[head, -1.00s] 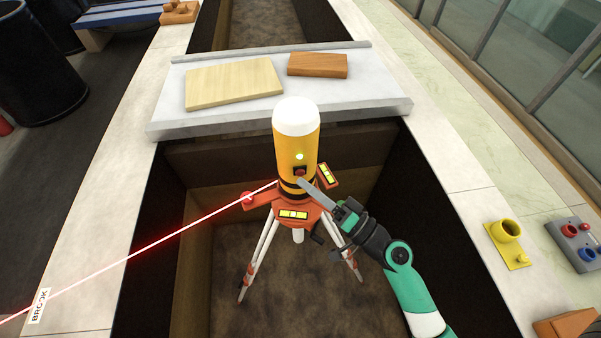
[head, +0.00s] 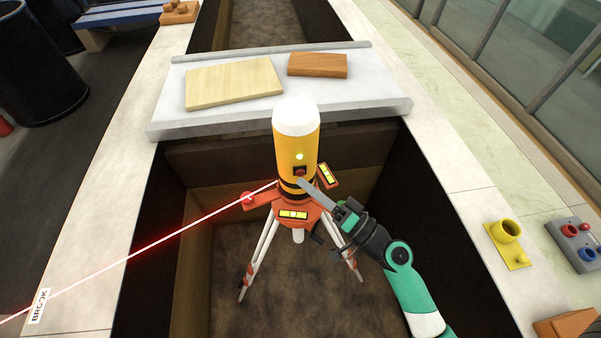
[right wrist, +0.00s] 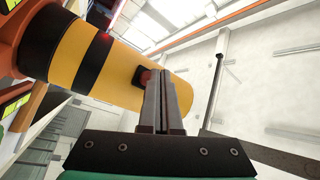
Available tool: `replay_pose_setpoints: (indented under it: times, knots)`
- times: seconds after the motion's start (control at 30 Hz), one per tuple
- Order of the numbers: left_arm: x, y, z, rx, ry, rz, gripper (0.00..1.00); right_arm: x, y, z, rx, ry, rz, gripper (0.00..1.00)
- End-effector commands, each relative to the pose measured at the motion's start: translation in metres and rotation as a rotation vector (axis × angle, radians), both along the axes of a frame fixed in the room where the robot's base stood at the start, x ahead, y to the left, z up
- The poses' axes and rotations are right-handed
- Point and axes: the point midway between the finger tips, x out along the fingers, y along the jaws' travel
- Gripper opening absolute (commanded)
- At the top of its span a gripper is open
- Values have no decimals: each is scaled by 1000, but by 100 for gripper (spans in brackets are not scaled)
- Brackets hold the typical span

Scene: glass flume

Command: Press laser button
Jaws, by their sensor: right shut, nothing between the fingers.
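The yellow laser unit (head: 296,140) with a white cap stands upright on an orange tripod head (head: 290,207) in the middle of the head view. A green light glows on its front, above a small red button (head: 300,171) in a dark surround. The button also shows in the right wrist view (right wrist: 146,77). A red beam runs from the unit down to the left. My right gripper (head: 301,182) is shut and empty, its fingertips at or just beside the button. I cannot tell whether they touch it. My left gripper is not in view.
The tripod stands in a deep trough with dark walls. A pale slab (head: 390,104) bridges it behind, carrying a light board (head: 235,82) and a brown block (head: 318,65). On the right ledge are a yellow fitting (head: 507,240) and a grey control box (head: 575,240).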

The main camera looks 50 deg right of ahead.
Motion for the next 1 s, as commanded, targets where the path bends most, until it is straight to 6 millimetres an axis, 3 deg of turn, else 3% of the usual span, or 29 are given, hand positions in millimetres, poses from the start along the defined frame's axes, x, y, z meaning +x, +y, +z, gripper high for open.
replay_pose_setpoints:
  times: [1.0]
  knots:
    - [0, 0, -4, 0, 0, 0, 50, 7, -6, 0, 0, 0, 0, 0]
